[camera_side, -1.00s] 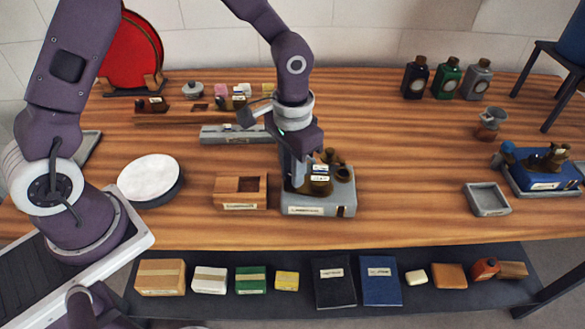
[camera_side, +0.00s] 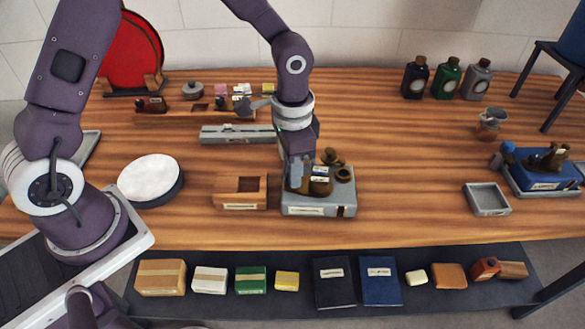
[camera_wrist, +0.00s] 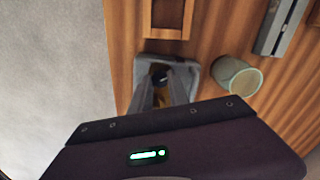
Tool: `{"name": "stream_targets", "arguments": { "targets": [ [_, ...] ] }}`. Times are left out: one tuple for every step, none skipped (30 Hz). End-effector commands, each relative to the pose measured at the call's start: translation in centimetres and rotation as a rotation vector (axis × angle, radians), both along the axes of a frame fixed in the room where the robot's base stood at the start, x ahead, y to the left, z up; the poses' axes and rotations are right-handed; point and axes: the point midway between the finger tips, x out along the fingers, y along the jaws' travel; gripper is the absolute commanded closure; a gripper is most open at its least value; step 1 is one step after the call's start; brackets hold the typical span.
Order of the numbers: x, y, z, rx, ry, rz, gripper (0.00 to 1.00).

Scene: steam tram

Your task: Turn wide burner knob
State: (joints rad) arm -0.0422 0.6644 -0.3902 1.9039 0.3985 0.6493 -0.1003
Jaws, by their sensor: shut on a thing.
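The grey burner base (camera_side: 318,204) stands on the wooden table, with brass-brown parts (camera_side: 320,186) and a small label on its front. My gripper (camera_side: 295,184) points down at the left part of this base and is shut on a knob, which the fingers hide in the side view. In the wrist view the two fingers (camera_wrist: 163,98) close in over the grey base (camera_wrist: 193,67), and a dark round part with a yellowish edge shows between them. I cannot tell the knob's angle.
A wooden box (camera_side: 240,191) stands just left of the base. A grey rail-like block (camera_side: 236,134) lies behind. A blue burner unit (camera_side: 541,170) and a grey tray (camera_side: 487,199) are at the right. Bare table lies between the base and the tray.

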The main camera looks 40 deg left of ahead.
Motion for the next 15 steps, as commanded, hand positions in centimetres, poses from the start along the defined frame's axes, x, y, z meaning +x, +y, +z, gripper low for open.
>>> {"name": "stream_targets", "arguments": {
  "targets": [
    [0.01, -0.03, 0.01, -0.001, 0.000, -0.042, 1.00],
    [0.02, -0.03, 0.01, -0.001, 0.000, -0.071, 1.00],
    [0.01, -0.04, 0.01, -0.001, 0.000, -0.108, 1.00],
    [0.01, -0.04, 0.02, -0.001, 0.000, -0.137, 1.00],
    [0.01, -0.04, 0.01, -0.001, 0.000, -0.165, 1.00],
    [0.02, -0.03, 0.01, 0.000, -0.001, -0.201, 1.00],
    [0.02, -0.02, 0.01, 0.000, -0.001, -0.228, 1.00],
    [0.01, -0.02, 0.01, 0.000, -0.001, -0.253, 1.00],
    [0.01, -0.02, 0.01, 0.000, -0.001, -0.287, 1.00],
    [0.01, -0.02, 0.01, 0.000, -0.001, -0.311, 1.00],
    [0.01, -0.03, 0.02, 0.000, 0.000, -0.335, 1.00],
    [0.00, -0.04, 0.02, 0.000, -0.001, -0.365, 1.00],
    [0.00, -0.04, 0.02, -0.001, 0.000, -0.386, 1.00],
    [0.00, -0.04, 0.02, -0.001, 0.000, -0.407, 1.00],
    [0.01, -0.03, 0.02, -0.001, 0.000, -0.432, 1.00]
  ]
}}
